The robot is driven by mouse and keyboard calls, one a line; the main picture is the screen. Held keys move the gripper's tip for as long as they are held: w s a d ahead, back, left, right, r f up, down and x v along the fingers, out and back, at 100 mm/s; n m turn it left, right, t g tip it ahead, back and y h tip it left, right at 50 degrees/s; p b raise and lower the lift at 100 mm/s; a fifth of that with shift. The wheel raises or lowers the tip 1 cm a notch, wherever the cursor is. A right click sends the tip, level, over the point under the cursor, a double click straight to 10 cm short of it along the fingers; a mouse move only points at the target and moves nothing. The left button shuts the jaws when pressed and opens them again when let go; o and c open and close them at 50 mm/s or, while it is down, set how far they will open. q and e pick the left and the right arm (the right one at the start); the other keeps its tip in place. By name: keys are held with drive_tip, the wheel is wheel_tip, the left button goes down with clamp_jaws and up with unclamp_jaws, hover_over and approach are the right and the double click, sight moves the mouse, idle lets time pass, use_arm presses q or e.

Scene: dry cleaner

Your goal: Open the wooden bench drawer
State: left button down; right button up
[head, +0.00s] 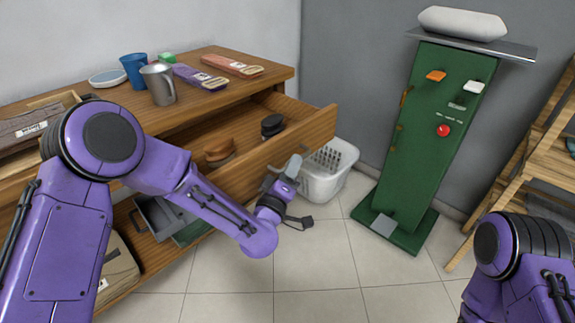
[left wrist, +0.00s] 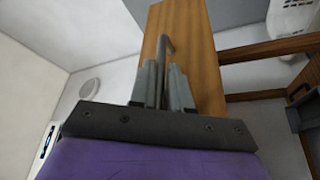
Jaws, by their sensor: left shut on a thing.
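The wooden bench (head: 170,120) stands at the left in the head view. Its drawer (head: 310,125) is pulled out, with its inside showing and a brown brush (head: 218,150) and a dark brush (head: 272,126) in it. My left gripper (head: 286,172) is at the drawer front. In the left wrist view, my left gripper (left wrist: 162,82) is shut on the drawer's grey bar handle (left wrist: 166,45), beside the wooden front (left wrist: 197,65). My right gripper is out of view; only part of my right arm shows.
A white basket (head: 328,180) stands on the floor close to the drawer's end. A green press (head: 430,130) and a wooden rack (head: 540,165) are at the right. The tiled floor in front is clear.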

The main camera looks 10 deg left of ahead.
use_arm(q)
drive_tip(key=c, duration=1.2)
unclamp_jaws()
drive_tip(key=shift+o, duration=0.2)
drive_tip(key=b+v, duration=0.1)
drive_tip(key=v, duration=0.9)
drive_tip(key=shift+s+b, duration=0.2)
drive_tip(key=shift+b, duration=0.1)
drive_tip(key=shift+a, duration=0.1)
